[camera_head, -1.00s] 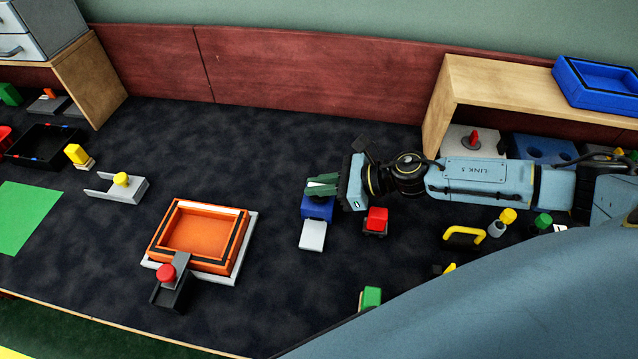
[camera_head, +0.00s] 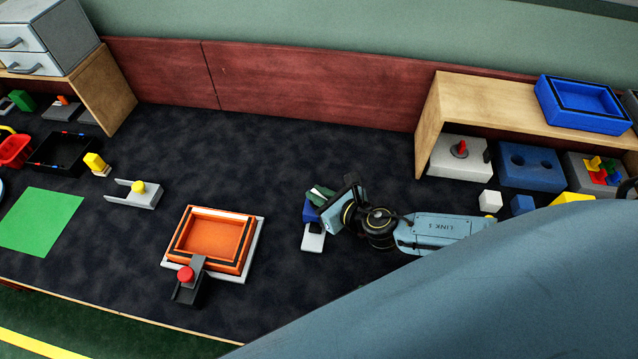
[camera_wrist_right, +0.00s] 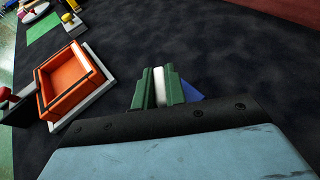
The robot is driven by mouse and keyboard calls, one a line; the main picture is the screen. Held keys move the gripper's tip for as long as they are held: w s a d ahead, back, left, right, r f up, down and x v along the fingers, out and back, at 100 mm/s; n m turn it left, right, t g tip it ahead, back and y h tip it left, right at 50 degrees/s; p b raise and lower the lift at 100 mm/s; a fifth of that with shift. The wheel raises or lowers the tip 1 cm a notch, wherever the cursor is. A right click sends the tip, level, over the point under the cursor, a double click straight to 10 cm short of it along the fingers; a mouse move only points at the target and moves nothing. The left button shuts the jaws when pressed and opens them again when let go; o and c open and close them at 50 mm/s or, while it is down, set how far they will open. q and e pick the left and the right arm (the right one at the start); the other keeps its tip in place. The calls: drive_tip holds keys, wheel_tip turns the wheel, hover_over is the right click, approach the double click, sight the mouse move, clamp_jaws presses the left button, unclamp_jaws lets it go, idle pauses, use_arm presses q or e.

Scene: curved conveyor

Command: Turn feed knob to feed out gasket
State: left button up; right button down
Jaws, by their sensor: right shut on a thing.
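My right gripper (camera_head: 319,195) has green fingers and stands over a small blue unit (camera_head: 309,212) in the middle of the dark table. In the right wrist view the fingers (camera_wrist_right: 160,88) are shut on a narrow white piece (camera_wrist_right: 160,80), which I take to be the feed knob. A blue corner of the unit (camera_wrist_right: 191,92) shows beside the fingers; the rest of its top is hidden. A light grey plate (camera_head: 313,241) sits at the unit's front. I cannot make out a gasket there. My left gripper is not in view.
An orange tray (camera_head: 247,262) on a white base stands to the left, with a red-knobbed black clamp (camera_head: 186,276) at its front. A wooden shelf (camera_head: 428,125) stands at the back right. The table between the tray and the blue unit is clear.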

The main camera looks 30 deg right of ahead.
drive_tip(key=shift+a+r+m+t+h+p, duration=0.1)
drive_tip(key=shift+m+t+h+p, duration=0.05)
drive_tip(key=shift+m+h+p, duration=0.35)
drive_tip(key=shift+a+r+m+t+h+p, duration=0.15)
drive_tip(key=shift+m+h+p, duration=0.1)
drive_tip(key=shift+m+h, duration=0.35)
drive_tip(key=m+h+p, duration=0.2)
drive_tip(key=m+h, duration=0.1)
drive_tip(key=h, duration=0.1)
drive_tip(key=shift+d+f, duration=0.1)
drive_tip(key=shift+f, duration=0.05)
drive_tip(key=m+g+h, duration=0.1)
drive_tip(key=m+h, duration=0.2)
drive_tip(key=shift+d+m+g+h, duration=0.1)
drive_tip(key=shift+m+g+h, duration=0.6)
drive_tip(key=shift+m+h, duration=0.6)
drive_tip(key=shift+h, duration=0.3)
drive_tip(key=c, duration=1.4)
unclamp_jaws()
drive_tip(key=shift+c, duration=0.2)
